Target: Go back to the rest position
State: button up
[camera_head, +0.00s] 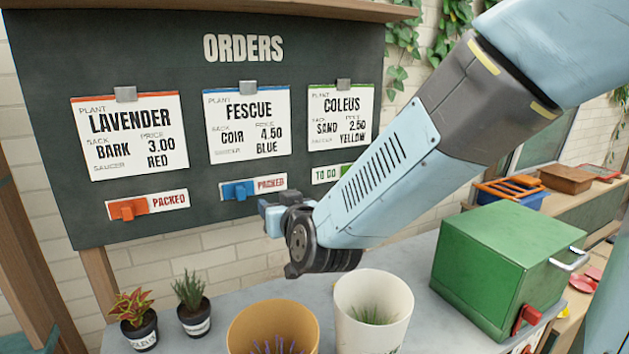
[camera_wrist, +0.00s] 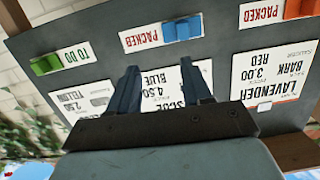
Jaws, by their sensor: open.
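My gripper (camera_head: 268,214) is in front of the lower part of the dark orders board (camera_head: 300,50), just below and right of the blue slider (camera_head: 238,190). Its wrist hides part of the board's lower edge. In the wrist view the two fingers of my gripper (camera_wrist: 163,75) stand apart with nothing between them. They point at the board, which appears upside down there. The blue slider (camera_wrist: 182,28) shows beyond the fingertips, clear of them, beside the word PACKED. My arm reaches in from the upper right in the head view.
The red slider (camera_head: 128,209) also shows PACKED; the green slider (camera_head: 347,169) shows TO DO. Below stand two small potted plants (camera_head: 138,319) (camera_head: 192,303), a yellow bucket (camera_head: 240,335) and a white bucket (camera_head: 398,318). A green box (camera_head: 480,262) stands right.

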jog(key=d+r+g+h, duration=0.2)
jog(key=d, duration=0.8)
jog(key=s+d+m+g+h, duration=0.2)
jog(key=s+d+g, duration=0.1)
jog(key=s+d, duration=0.5)
jog(key=s+d+m+g+h, duration=0.3)
jog(key=s+d, duration=0.5)
jog(key=d, duration=0.6)
jog(key=shift+d+r+g, duration=0.3)
jog(key=shift+d+g, duration=0.05)
jog(key=shift+g, duration=0.05)
jog(key=shift+s, duration=0.1)
